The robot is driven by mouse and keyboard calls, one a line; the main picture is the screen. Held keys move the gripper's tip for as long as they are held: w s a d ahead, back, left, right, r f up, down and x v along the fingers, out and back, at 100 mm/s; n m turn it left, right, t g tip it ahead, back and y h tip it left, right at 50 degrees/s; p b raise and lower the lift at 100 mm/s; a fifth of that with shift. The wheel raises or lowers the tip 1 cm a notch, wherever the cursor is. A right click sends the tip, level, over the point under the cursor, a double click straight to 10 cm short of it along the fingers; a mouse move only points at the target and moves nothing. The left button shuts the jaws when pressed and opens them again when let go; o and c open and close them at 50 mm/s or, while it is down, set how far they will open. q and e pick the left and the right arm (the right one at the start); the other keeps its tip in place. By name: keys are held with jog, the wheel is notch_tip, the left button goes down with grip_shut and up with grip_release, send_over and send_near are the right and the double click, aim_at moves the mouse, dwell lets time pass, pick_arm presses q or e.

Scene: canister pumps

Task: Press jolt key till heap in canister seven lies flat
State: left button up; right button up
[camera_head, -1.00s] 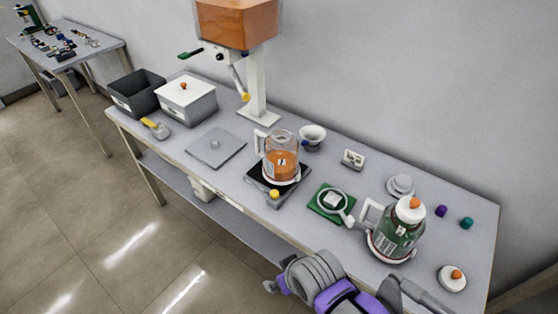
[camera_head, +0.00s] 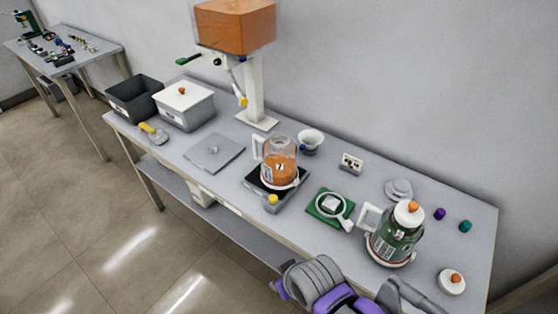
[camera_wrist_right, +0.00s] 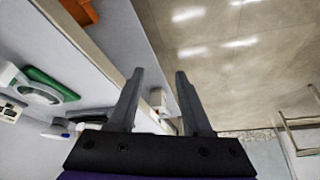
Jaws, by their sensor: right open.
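Canister seven (camera_head: 279,168) is a clear jar with a white handle and a label reading 7. It stands upright on a dark square base (camera_head: 290,198) near the middle of the table, with orange material inside. Whether the top of that heap is level is too small to tell. A yellow key (camera_head: 272,199) sits at the base's front corner; I take it for the jolt key. My right gripper (camera_wrist_right: 160,92) is open and empty, at the table's front edge in the wrist view. In the head view its purple arm is at the bottom, apart from the key. My left gripper is out of view.
A green-content canister (camera_head: 393,245) and a green pad (camera_head: 322,207) with a white ring stand to the right. A dispenser with an orange hopper (camera_head: 235,25) rises behind. A grey plate (camera_head: 214,152), bins and a yellow-handled scoop (camera_head: 153,132) lie left.

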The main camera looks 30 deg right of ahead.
grip_shut()
dwell(1.3)
